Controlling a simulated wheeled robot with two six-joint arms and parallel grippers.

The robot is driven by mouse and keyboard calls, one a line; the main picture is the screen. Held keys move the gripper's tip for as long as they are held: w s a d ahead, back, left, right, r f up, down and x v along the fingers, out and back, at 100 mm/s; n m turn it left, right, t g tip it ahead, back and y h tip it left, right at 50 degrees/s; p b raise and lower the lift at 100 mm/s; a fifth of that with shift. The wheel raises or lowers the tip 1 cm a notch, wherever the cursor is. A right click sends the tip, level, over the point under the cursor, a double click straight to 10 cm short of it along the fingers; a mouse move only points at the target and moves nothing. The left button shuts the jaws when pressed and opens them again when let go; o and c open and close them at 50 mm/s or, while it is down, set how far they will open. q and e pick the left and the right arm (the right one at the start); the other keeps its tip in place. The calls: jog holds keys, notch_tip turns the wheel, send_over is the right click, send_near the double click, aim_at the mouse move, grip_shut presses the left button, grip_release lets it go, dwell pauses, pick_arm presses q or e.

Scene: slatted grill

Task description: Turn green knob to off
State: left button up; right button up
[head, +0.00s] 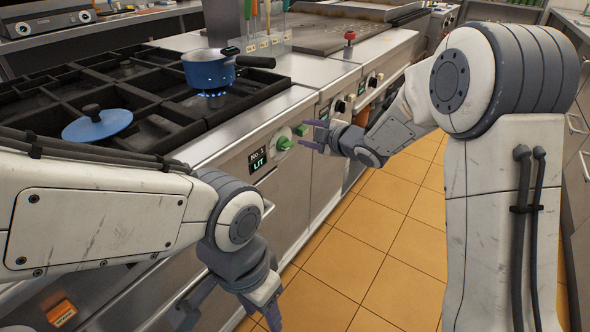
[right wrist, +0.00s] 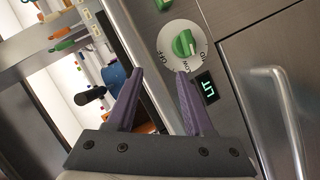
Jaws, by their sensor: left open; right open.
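The green knob (head: 284,143) sits on a pale dial on the range front, next to a display (head: 260,160) reading LIT. My left gripper (head: 228,316) is open and empty, low in front of the range.
A blue pot (head: 208,70) stands over a blue flame on the burner grates. A blue lid (head: 97,123) lies nearer. Black knobs (head: 341,106) are farther along. The tiled floor (head: 370,245) is clear.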

aim_at(290, 147)
jog(key=d+f+n+g+y+b, duration=0.1)
jog(key=d+f+n+y+b, duration=0.5)
jog(key=f, duration=0.4)
pick_arm(q)
notch_tip(290, 147, down, 9)
jog(key=shift+b, duration=0.3)
pick_arm(e)
jog(key=shift+n+y, duration=0.5)
jog(key=shift+n, duration=0.2)
jog(key=x, duration=1.2)
jog(key=shift+s+a+r, duration=0.1)
jog(key=shift+s+r, duration=0.05)
jog(key=shift+r, duration=0.05)
grip_shut()
